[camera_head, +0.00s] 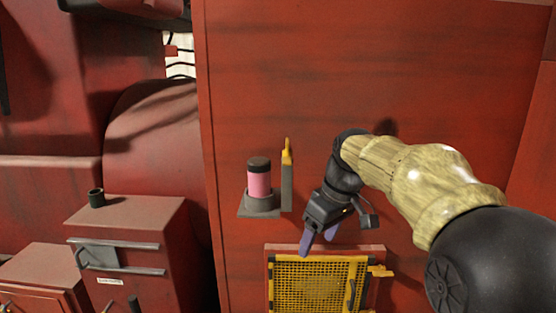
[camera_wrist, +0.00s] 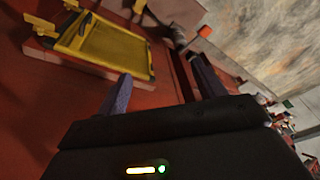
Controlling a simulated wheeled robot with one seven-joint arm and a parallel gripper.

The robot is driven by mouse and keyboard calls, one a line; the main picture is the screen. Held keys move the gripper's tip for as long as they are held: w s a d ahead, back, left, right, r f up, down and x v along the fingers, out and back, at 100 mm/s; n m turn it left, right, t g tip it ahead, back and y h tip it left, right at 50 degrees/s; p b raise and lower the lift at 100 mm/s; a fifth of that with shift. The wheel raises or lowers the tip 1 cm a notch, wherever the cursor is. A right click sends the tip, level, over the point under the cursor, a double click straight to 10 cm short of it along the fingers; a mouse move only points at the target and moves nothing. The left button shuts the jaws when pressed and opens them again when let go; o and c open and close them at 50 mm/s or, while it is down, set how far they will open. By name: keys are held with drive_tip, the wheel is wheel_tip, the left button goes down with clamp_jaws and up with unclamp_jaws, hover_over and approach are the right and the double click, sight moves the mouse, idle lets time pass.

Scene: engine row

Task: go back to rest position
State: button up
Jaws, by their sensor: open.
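My gripper (camera_head: 318,240) hangs in front of the red wall panel, fingers pointing down, just above the top edge of a yellow mesh hatch (camera_head: 312,286). Its two purple fingers are apart with nothing between them. In the wrist view my gripper (camera_wrist: 160,92) is also open and empty, and the yellow mesh hatch (camera_wrist: 105,45) shows beyond the fingers at upper left. My arm reaches in from the right of the head view. The fingers look clear of the hatch, but the exact gap cannot be told.
A pink cylinder with a dark cap (camera_head: 259,180) stands on a grey wall bracket (camera_head: 262,207), left of my gripper, beside a yellow-tipped grey upright (camera_head: 287,180). A red cabinet (camera_head: 130,220) with a small black cup (camera_head: 96,198) stands left. The upper wall panel (camera_head: 330,70) is clear.

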drive_tip(key=s+d+f+m+h+b, duration=0.1)
drive_tip(key=s+f, duration=0.4)
drive_tip(key=f, duration=0.5)
drive_tip(key=s+d+f+m+b, duration=0.3)
drive_tip(key=s+f+m+b, duration=0.1)
drive_tip(key=f, duration=0.7)
drive_tip(key=s+d+f+m+t+h+b, duration=0.1)
drive_tip(key=s+d+f+m+b, duration=0.1)
drive_tip(key=s+f, duration=0.4)
wheel_tip(320, 180, down, 4)
drive_tip(key=shift+d+f+m+h+b, duration=0.3)
drive_tip(key=shift+d+m+b, duration=0.1)
drive_tip(key=shift+m+b, duration=0.45)
